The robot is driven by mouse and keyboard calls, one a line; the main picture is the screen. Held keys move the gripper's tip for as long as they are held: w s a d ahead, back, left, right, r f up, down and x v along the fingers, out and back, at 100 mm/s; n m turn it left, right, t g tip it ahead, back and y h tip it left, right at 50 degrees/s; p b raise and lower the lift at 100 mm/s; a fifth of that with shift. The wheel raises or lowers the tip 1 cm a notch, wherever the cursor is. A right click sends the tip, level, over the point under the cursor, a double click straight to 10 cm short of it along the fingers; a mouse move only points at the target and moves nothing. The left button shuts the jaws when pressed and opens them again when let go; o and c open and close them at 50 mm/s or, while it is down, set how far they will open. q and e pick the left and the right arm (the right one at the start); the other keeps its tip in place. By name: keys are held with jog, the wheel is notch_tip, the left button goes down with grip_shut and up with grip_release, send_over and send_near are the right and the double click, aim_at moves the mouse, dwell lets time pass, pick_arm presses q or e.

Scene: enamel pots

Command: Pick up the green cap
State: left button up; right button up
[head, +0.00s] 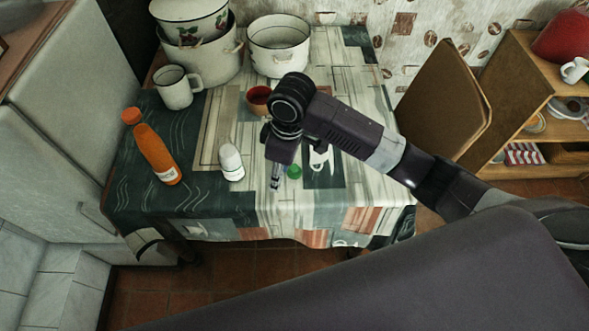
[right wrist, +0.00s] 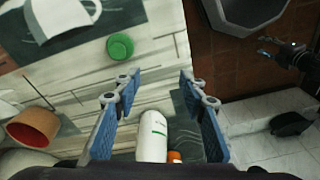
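The green cap (head: 294,171) lies on the patterned tablecloth near the front of the table, just right of my right gripper (head: 275,182). In the right wrist view the cap (right wrist: 120,46) is beyond the tip of the left finger, outside the gap. My right gripper (right wrist: 157,85) is open, with its two blue-padded fingers apart and nothing between them. It points down over the table. My left gripper is not in the head view; a dark jointed part at the right edge of the right wrist view may be it, too small to read.
A white bottle (head: 231,162) stands left of my right gripper, with an orange bottle (head: 155,150) farther left. A reddish bowl (head: 258,98), a white mug (head: 178,87) and enamel pots (head: 279,46) stand behind. A chair (head: 446,98) is at the right.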

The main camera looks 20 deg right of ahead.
aim_at(293, 167)
jog(key=shift+g+h, duration=0.3)
jog(key=shift+h, duration=0.4)
jog(key=w+d+r, duration=0.4)
jog(key=shift+d, duration=0.3)
jog(key=shift+d+f+p, duration=0.1)
jog(key=shift+f+p, duration=0.5)
jog(key=shift+f, duration=3.3)
jog(key=c, duration=0.8)
